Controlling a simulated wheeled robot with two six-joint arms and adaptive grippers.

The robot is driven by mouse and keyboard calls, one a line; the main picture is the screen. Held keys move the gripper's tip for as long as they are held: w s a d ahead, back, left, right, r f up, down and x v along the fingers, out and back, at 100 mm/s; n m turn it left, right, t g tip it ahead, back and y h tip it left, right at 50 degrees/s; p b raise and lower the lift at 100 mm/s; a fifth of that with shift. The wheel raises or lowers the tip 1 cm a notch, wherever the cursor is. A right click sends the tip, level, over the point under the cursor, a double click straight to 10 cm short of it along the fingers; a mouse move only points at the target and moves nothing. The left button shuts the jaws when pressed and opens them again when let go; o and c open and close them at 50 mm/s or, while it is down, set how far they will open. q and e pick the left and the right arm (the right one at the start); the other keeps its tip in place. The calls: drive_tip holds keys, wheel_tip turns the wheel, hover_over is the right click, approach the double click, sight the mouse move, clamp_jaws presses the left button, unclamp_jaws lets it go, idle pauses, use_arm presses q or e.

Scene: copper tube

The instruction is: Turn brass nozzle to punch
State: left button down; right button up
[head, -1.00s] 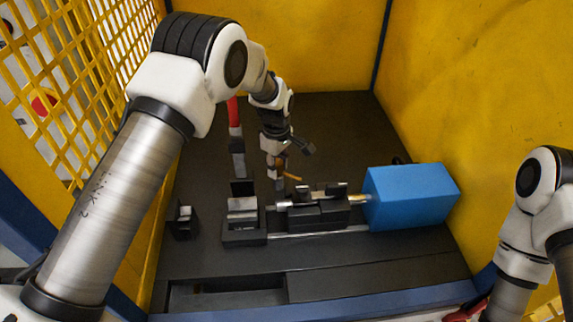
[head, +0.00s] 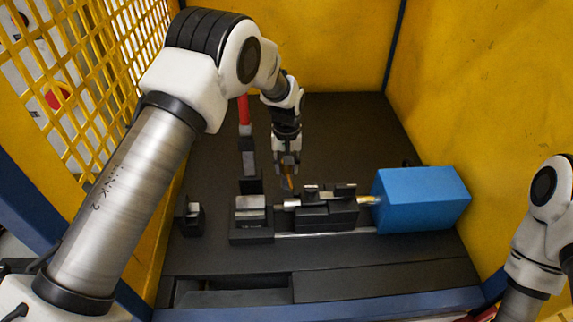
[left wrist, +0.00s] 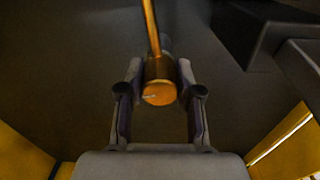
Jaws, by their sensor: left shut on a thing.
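The brass nozzle (left wrist: 160,93) shows in the left wrist view as a short round body with a thin stem running up the picture. My left gripper (left wrist: 159,85) is shut on its body, one finger on each side. In the head view my left gripper (head: 287,168) hangs down behind the black clamp block (head: 328,215), with a thin orange bit of the nozzle (head: 289,182) showing between its fingers. The nozzle looks apart from the block, but the gap is hard to judge. A metal rod lies along the block. My right gripper is out of view.
A blue box (head: 422,200) stands right of the clamp block. A black holder (head: 250,226) stands to its left, and a small black stand (head: 190,217) further left. A red-topped upright tool (head: 245,125) is left of my gripper. Yellow walls close in the bench.

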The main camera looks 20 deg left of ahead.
use_arm(q)
drive_tip(key=shift+s+f+m, duration=0.3)
drive_tip(key=shift+f+m, duration=0.1)
drive_tip(key=shift+m, duration=0.2)
drive_tip(key=c, duration=1.1)
unclamp_jaws()
drive_tip(key=o, duration=0.3)
drive_tip(key=shift+w, duration=0.1)
drive_tip(key=shift+o, duration=0.2)
drive_tip(key=shift+w, duration=0.1)
wheel_tip(320, 180, up, 12)
drive_tip(key=shift+w+r, duration=0.1)
